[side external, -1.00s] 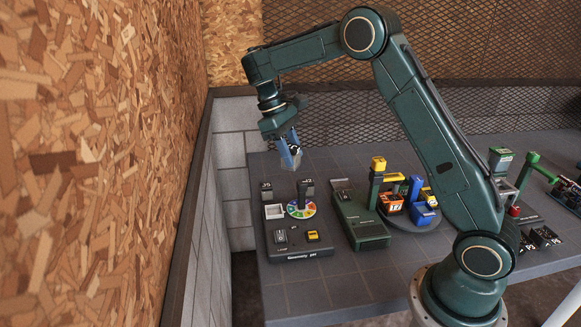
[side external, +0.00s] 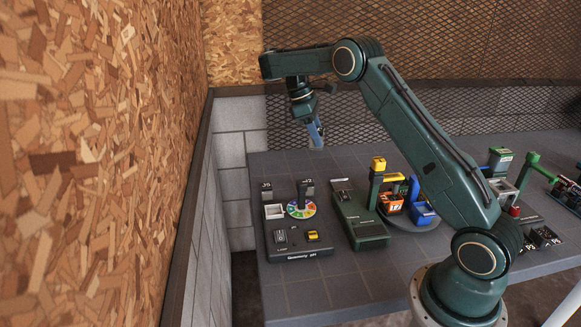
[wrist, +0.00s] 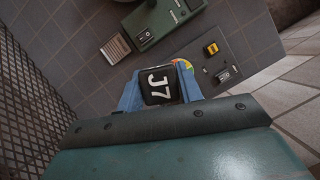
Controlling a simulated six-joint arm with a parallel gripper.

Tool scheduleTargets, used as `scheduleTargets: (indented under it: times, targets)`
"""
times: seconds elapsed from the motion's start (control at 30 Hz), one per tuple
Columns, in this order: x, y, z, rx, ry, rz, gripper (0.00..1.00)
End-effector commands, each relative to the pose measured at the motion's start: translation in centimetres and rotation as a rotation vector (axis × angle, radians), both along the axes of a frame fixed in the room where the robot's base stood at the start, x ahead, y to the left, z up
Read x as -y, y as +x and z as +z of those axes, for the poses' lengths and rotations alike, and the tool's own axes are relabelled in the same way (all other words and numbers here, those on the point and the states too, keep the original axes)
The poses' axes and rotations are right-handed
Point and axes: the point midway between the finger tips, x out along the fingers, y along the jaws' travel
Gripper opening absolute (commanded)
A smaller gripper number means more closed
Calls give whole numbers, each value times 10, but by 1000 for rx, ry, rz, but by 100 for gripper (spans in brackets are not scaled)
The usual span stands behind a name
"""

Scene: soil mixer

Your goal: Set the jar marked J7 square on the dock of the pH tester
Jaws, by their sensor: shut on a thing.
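My gripper (side external: 316,136) is shut on the J7 jar, high above the back of the table. In the wrist view, the jar's black lid (wrist: 160,86), marked J7 in white, sits between my blue fingers (wrist: 158,92). The jar body is mostly hidden by the lid and fingers. The pH tester (side external: 318,250) is a dark unit at the table's front left, with lettering ending in "pH" on its front. It carries a coloured wheel (side external: 293,211) with a dark post and a white square frame (side external: 274,218). The jar is well clear of the tester.
A green box-like device (side external: 365,229) stands right of the tester. Further right are a yellow-topped post (side external: 378,163), an orange block (side external: 391,203) and a blue holder (side external: 422,214). Mesh fencing (side external: 370,115) runs behind the table.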

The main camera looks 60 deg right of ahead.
Motion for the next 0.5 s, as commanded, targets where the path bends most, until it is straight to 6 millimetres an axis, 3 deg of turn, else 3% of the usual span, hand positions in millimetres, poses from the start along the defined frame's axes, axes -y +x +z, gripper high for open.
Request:
scheduleTargets:
  times: [0.27, 0.5]
  targets:
    - [84, -22, 2, -1, 1, 144, 13]
    - [157, -59, 6, -1, 1, 279, 13]
